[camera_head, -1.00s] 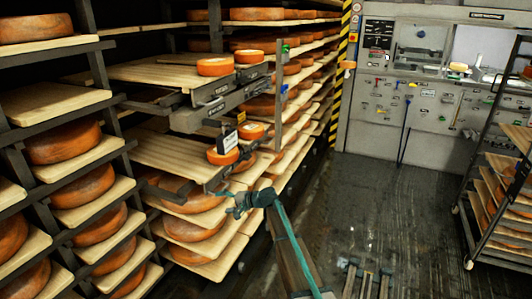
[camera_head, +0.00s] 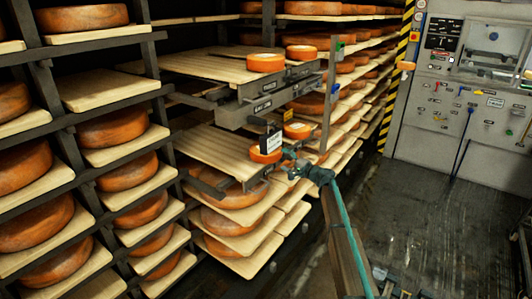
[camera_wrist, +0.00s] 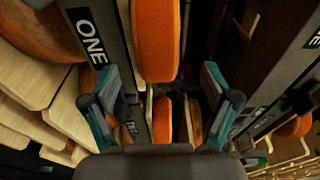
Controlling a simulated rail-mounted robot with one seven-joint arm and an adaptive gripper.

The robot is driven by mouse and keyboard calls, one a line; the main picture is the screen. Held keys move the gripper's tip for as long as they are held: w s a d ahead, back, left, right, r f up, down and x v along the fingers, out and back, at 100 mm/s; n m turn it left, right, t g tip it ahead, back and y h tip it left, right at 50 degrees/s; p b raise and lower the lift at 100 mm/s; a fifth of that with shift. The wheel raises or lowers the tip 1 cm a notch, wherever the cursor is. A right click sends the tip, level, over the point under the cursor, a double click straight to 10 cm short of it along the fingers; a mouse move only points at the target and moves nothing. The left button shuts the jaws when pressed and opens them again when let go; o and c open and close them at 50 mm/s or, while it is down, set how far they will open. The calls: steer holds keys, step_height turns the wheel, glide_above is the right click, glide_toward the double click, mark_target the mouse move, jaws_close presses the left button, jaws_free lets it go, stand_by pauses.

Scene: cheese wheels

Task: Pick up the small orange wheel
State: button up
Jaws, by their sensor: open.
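A small orange wheel (camera_head: 266,155) stands at the front right corner of the lower pulled-out shelf (camera_head: 208,150), partly behind a white label. A second small wheel (camera_head: 298,131) lies just behind it to the right. My gripper (camera_head: 291,164) is just right of the front wheel, apparently close to its level. In the wrist view my gripper (camera_wrist: 160,106) has its teal fingers spread with nothing held between them. An orange wheel rim (camera_wrist: 154,42) shows ahead, at the top between the fingers. I cannot tell from the pictures whether a finger touches it.
Dark metal shelf fronts (camera_head: 262,106) lie close to my gripper. Racks of large wheels (camera_head: 113,128) fill the left. The floor (camera_head: 440,215) at right is clear.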

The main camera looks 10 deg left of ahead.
mark_target(278, 157)
steer(key=p+x, duration=0.1)
steer(key=x, duration=0.4)
steer(key=shift+f, duration=0.15)
jaws_close()
